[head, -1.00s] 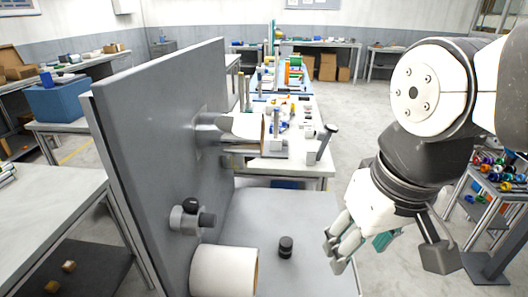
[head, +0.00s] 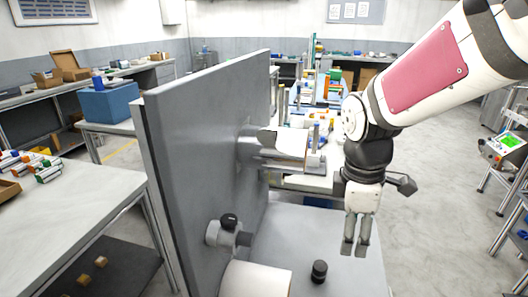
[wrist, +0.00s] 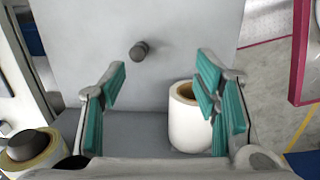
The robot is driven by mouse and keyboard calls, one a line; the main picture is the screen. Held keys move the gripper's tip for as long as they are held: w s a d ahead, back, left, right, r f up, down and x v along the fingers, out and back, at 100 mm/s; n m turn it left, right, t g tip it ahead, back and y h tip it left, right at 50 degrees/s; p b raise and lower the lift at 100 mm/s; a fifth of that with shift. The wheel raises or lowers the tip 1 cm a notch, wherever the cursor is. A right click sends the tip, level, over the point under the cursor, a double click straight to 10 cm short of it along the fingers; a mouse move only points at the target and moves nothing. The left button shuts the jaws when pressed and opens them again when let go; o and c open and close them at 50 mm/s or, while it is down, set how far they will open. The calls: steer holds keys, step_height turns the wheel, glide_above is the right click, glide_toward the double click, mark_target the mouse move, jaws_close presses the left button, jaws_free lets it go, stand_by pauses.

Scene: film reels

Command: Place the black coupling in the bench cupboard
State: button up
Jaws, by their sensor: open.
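The black coupling (head: 319,271) appears to be the short dark cylinder standing on the grey platform (head: 325,230) of the upright grey-panelled stand. It also shows in the wrist view (wrist: 140,50), ahead of the fingers and between their lines. My gripper (head: 355,249) points down over the right part of the platform, to the right of and above the coupling in the head view. In the wrist view my gripper (wrist: 162,68) is open, with its teal pads wide apart and nothing between them. I cannot make out a cupboard in either view.
A white roll (head: 254,281) sits close left of the coupling, and in the wrist view it (wrist: 188,128) lies near the right finger. The tall grey panel (head: 205,140) bounds the left side. A bench (head: 75,215) with a dark lower shelf (head: 110,270) stands further left.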

mark_target(321, 265)
steer(key=w+a+f+n+y, duration=0.1)
steer(key=w+f+n, duration=0.6)
steer(key=w+f, duration=0.2)
steer(key=shift+g, duration=0.4)
steer(key=f+b, duration=0.1)
steer(key=f, duration=0.3)
steer(key=f+b, duration=0.1)
steer(key=f, duration=0.4)
steer(key=f+b, duration=0.1)
steer(key=f, duration=0.3)
steer(key=shift+s+a+f, duration=0.25)
steer(key=shift+s, duration=0.05)
steer(key=shift+c, duration=0.2)
jaws_close()
